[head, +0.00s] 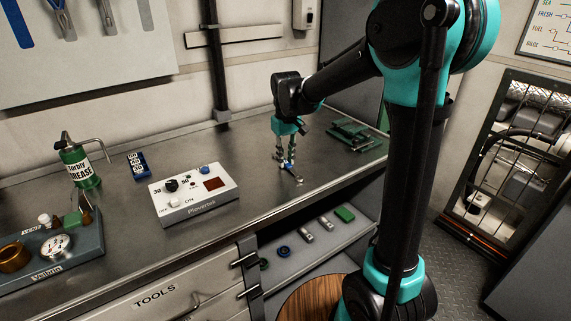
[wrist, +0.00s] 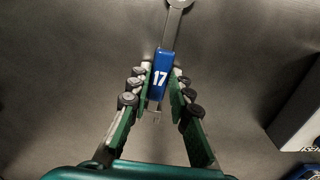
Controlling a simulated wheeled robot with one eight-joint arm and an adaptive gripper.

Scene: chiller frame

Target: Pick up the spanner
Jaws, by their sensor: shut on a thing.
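The spanner is a steel tool with a blue sleeve marked 17. In the wrist view the spanner (wrist: 161,78) runs upward from between the fingers, its round head at the top edge. In the head view the spanner (head: 292,173) shows small at the fingertips over the workbench (head: 245,146). My gripper (head: 287,164) points down and is shut on the blue sleeve; in the wrist view my gripper (wrist: 160,88) has a green, jointed finger on each side of it. I cannot tell whether the spanner touches the bench.
A white control box (head: 194,194) stands left of my gripper. A green grease can (head: 76,165), a small blue block (head: 138,165) and a grey gauge unit (head: 50,262) are farther left. Green parts (head: 357,136) lie at the right. The bench around the spanner is clear.

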